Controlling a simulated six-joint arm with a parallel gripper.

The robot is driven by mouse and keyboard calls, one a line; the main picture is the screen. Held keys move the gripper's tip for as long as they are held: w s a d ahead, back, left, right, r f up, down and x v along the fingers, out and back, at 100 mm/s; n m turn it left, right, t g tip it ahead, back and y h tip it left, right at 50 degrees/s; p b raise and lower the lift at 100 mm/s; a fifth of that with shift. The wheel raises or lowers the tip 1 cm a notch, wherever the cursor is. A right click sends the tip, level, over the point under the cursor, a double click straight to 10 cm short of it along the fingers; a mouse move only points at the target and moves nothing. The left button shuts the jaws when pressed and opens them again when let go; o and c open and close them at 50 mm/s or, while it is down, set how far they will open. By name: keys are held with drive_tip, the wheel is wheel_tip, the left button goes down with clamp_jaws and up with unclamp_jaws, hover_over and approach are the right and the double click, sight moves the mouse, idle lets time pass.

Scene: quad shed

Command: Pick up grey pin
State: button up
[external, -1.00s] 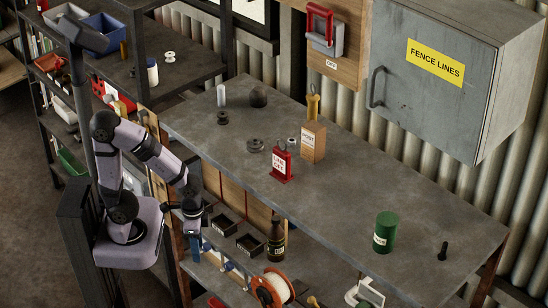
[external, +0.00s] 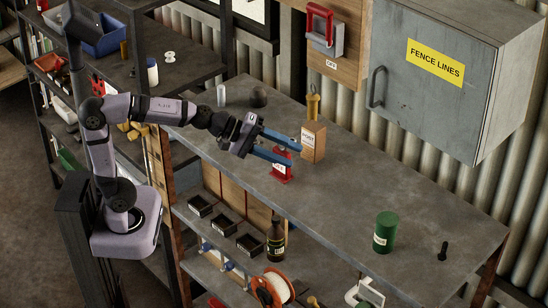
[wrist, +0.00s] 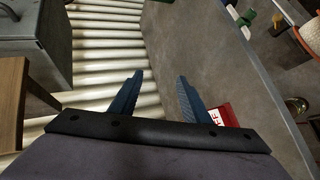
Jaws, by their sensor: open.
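A slim pale grey upright pin (external: 221,95) stands at the back left of the workbench top (external: 340,200), beside a dark rounded weight. It is not in the wrist view. My gripper (external: 295,152) is over the middle of the bench, well to the right of the pin. Its two blue fingers are apart and point right, close to the red sign and the wooden box. In the wrist view the gripper (wrist: 160,76) is open with nothing between its fingers.
The red sign (external: 281,168) and wooden box (external: 313,142) stand near my fingers. A dark weight (external: 258,97) is right of the pin. A green canister (external: 384,232) and dark bolt (external: 443,250) stand at the right. A grey cabinet (external: 435,75) hangs behind.

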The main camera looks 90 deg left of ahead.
drive_tip(key=a+r+n+t+y+b, duration=0.1)
drive_tip(key=a+r+n+y, duration=0.2)
drive_tip(key=a+n, duration=0.4)
drive_tip(key=a+r+n+t+y, duration=0.1)
drive_tip(key=a+r+n+y, duration=0.25)
drive_tip(key=a+n, duration=0.35)
drive_tip(key=n+g+y+b, duration=0.3)
drive_tip(key=n+y+b, duration=0.25)
drive_tip(key=n, duration=0.85)
hover_over(221, 106)
drive_tip(key=w, duration=0.2)
wheel_tip(221, 106, down, 6)
drive_tip(key=h, duration=0.1)
drive_tip(key=s+f, duration=0.1)
drive_tip(key=f, duration=0.2)
drive_tip(key=s+f+h+b, duration=0.1)
drive_tip(key=s+f, duration=0.1)
drive_tip(key=f, duration=0.1)
drive_tip(key=s+f+m+g+h, duration=0.1)
drive_tip(key=f, duration=0.2)
drive_tip(key=shift+s+d+f+b, duration=0.15)
drive_tip(key=shift+s+d+b, duration=0.15)
drive_tip(key=shift+s+b, duration=0.05)
drive_tip(key=shift+p+x, duration=0.85)
drive_tip(key=shift+x, duration=0.8)
drive_tip(key=shift+p+x, duration=0.7)
drive_tip(key=shift+x, duration=1.35)
clamp_jaws()
